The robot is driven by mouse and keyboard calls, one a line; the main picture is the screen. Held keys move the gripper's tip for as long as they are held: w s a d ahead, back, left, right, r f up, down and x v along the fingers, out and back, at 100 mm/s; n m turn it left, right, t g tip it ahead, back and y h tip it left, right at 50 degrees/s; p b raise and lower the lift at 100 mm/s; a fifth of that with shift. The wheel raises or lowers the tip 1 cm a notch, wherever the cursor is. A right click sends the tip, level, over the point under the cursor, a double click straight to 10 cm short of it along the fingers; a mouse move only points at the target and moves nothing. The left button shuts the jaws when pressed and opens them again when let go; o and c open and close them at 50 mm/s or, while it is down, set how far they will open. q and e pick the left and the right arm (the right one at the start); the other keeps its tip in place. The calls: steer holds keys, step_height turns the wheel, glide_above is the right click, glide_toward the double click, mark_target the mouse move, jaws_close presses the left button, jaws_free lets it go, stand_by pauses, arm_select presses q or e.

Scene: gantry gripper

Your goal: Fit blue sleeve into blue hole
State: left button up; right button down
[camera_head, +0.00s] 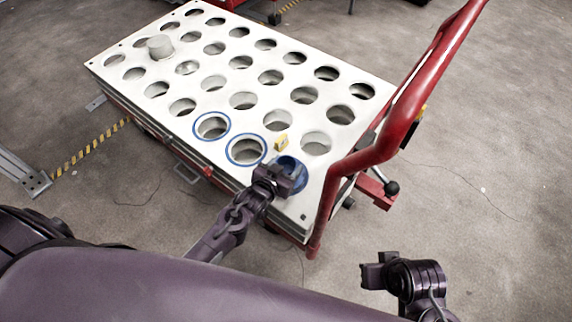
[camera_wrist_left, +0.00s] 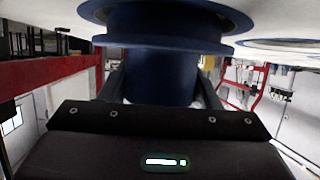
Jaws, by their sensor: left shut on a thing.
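The blue sleeve (camera_head: 291,163) is at the near right corner of the white perforated top (camera_head: 307,200). My left gripper (camera_head: 280,178) is shut on it. In the left wrist view the blue sleeve (camera_wrist_left: 160,72) stands between the fingers, its wide flange close to the white surface. It covers the spot in line with two blue-ringed holes (camera_head: 246,150) (camera_head: 212,126).
A yellow marker (camera_head: 282,143) is on the top beside the sleeve. A grey cylinder (camera_head: 160,47) stands at the far left of the top. The cart's red handle (camera_head: 390,125) rises close to the sleeve on the right. Open floor lies around the cart.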

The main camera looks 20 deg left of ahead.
arm_select(q)
steer(key=shift+f+b, duration=0.4)
steer(key=shift+f, duration=0.35)
arm_select(e)
steer(key=shift+f, duration=0.45)
arm_select(q)
steer(key=o, duration=1.2)
arm_select(e)
steer(key=shift+a+r, duration=0.1)
arm_select(q)
steer(key=p+v, duration=0.2)
steer(key=v, duration=0.5)
steer(key=shift+s+a+r, duration=0.1)
steer(key=shift+s+r, duration=0.1)
steer(key=shift+s, duration=0.15)
arm_select(e)
steer(key=d, duration=0.1)
steer(key=s+d+r+g, duration=0.1)
steer(key=shift+s+d+m+h, duration=0.1)
steer(key=shift+d+m+h, duration=0.2)
steer(key=shift+h, duration=0.1)
